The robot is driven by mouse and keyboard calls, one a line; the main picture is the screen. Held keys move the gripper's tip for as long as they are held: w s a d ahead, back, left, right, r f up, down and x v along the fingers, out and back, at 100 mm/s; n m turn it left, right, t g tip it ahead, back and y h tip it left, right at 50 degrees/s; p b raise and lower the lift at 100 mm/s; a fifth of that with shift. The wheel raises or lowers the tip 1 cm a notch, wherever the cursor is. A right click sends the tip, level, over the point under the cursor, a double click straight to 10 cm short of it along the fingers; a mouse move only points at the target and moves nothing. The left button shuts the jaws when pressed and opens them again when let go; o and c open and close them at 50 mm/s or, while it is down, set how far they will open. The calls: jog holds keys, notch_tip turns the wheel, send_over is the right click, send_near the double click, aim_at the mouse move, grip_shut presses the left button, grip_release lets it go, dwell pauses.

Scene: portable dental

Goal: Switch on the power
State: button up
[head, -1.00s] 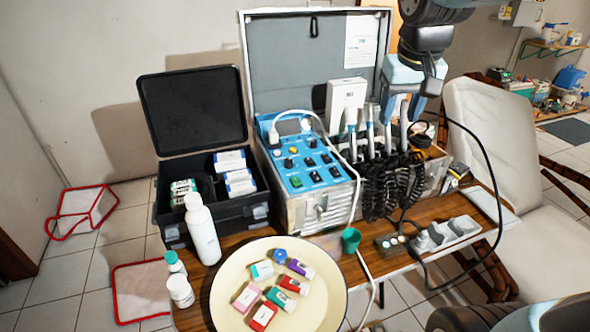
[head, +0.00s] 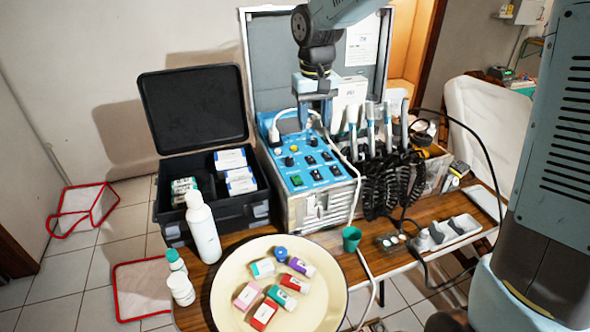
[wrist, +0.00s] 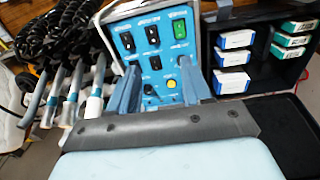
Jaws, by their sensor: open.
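The blue control panel (head: 312,165) of the dental case carries several black rocker switches, knobs and a green switch (head: 296,181) at its front left corner. In the wrist view the green switch (wrist: 179,28) shows at the top of the panel (wrist: 145,50), beyond the fingers. Which way it is set is too small to tell. My gripper (head: 314,118) is above the back part of the panel, with the fingers pointing down. In the wrist view my gripper (wrist: 161,72) is open, and nothing shows between its two blue fingers.
Handpieces (head: 370,125) with black coiled hoses stand right of the panel. The grey open lid (head: 272,60) rises behind it. A black box (head: 218,213) stands to the left, with a white bottle (head: 202,228) before it. A cream basin (head: 235,300) holds small packets in front.

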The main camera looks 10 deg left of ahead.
send_near(295, 176)
jog(key=shift+g, duration=0.4)
jog(key=f, duration=0.7)
jog(key=shift+w+f, duration=0.25)
jog(key=shift+w, duration=0.1)
jog(key=shift+c, duration=0.3)
